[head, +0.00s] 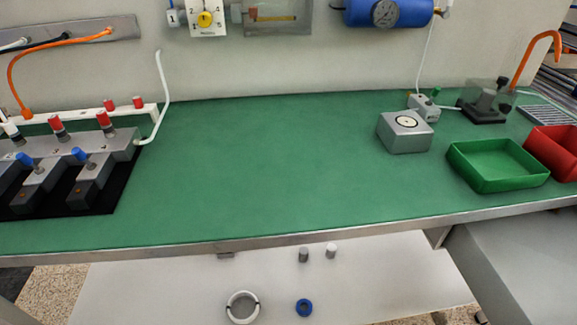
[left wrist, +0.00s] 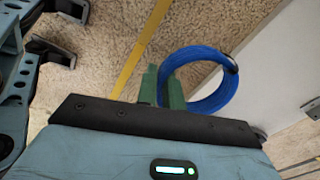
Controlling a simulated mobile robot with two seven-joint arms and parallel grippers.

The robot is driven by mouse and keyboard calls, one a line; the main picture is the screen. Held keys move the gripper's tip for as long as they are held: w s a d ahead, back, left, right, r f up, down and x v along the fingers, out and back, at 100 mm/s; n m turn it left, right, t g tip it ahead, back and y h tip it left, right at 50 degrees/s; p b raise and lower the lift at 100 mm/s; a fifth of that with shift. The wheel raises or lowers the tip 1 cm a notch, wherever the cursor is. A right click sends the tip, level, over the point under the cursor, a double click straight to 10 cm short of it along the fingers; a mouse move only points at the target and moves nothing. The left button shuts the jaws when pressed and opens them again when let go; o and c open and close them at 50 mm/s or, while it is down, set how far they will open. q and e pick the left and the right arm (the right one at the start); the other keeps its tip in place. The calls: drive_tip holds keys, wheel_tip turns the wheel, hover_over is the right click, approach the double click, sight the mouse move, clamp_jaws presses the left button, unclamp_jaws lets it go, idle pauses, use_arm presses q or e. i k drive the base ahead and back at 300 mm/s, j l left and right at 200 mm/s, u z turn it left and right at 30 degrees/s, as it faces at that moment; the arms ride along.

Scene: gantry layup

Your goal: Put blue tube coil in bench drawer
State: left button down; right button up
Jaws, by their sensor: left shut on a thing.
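The blue tube coil (left wrist: 228,92) shows in the left wrist view as a ring of bright blue tubing with a dark tie on its right side. My left gripper (left wrist: 161,75) has green fingers and is shut on the coil's left side. The coil hangs out to the right of the fingers, above a speckled floor. Neither the left gripper nor this coil shows in the head view. My right gripper is in neither view. A grey block (head: 515,260) stands under the bench at the right in the head view; I cannot tell whether it holds the drawer.
The green bench top (head: 240,165) is clear in the middle. A green tray (head: 497,181), a red bin (head: 556,143) and a grey box (head: 404,142) stand at the right. A lower shelf (head: 170,290) bears a white ring (head: 231,310) and a small blue ring (head: 298,309).

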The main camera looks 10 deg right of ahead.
sight(545, 270)
drive_tip(key=j+z, duration=0.1)
drive_tip(key=z, duration=2.85)
drive_tip(key=k+j, duration=0.45)
drive_tip(key=k, duration=0.05)
